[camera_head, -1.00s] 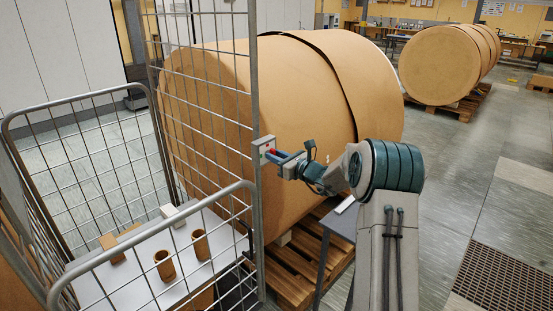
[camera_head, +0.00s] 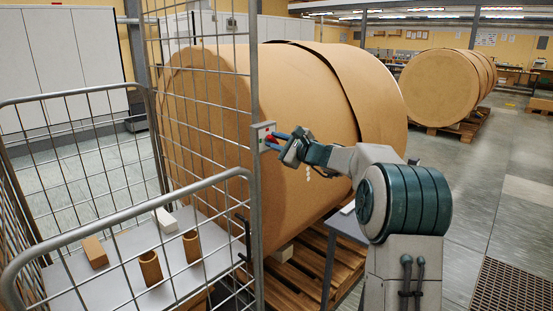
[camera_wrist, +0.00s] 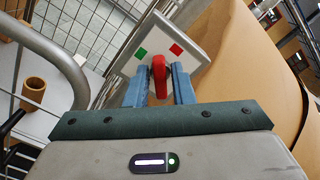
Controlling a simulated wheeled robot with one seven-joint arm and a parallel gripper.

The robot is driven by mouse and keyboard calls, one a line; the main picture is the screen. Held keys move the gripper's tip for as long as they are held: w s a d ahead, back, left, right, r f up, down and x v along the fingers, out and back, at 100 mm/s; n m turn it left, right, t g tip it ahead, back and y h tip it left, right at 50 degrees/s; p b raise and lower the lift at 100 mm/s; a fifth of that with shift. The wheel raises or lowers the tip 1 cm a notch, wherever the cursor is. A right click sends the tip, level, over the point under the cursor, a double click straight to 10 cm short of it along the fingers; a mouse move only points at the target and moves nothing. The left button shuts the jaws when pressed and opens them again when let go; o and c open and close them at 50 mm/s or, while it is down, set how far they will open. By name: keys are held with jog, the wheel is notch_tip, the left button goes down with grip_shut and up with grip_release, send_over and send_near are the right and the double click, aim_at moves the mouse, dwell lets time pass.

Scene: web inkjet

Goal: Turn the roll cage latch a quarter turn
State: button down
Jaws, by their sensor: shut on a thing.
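The roll cage latch is a red handle (camera_wrist: 158,72) on a pale square plate (camera_head: 264,132) fixed to the cage's right post. In the wrist view the plate (camera_wrist: 196,33) carries a green mark (camera_wrist: 141,54) and a red mark (camera_wrist: 175,49), and the handle's rounded top lies between them. My gripper (camera_head: 277,141) reaches the latch from the right. In the wrist view its blue fingers (camera_wrist: 169,80) are shut on the red handle, one on each side. The handle's lower end is partly hidden between the fingers.
The wire roll cage (camera_head: 130,212) fills the left, with brown cups (camera_head: 150,268) and small blocks (camera_head: 95,252) on its shelf (camera_head: 120,290). A large brown roll (camera_head: 300,185) on a pallet (camera_head: 310,270) stands close behind the latch. Open floor lies to the right.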

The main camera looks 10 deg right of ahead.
jog(key=shift+a+f+n+b, duration=0.1)
jog(key=shift+f+n+b, duration=0.1)
jog(key=shift+n+b, duration=2.5)
jog(key=shift+f+n+b, duration=0.15)
jog(key=shift+n+b, duration=1.65)
jog(key=shift+b, duration=1.75)
jog(key=shift+r, duration=0.1)
jog(key=c, duration=1.5)
grip_release()
jog(key=shift+s, duration=0.1)
jog(key=shift+o, duration=0.2)
jog(key=b+v, duration=0.1)
jog(key=v, duration=1.2)
jog(key=shift+s+d, duration=0.25)
jog(key=shift+s, duration=0.1)
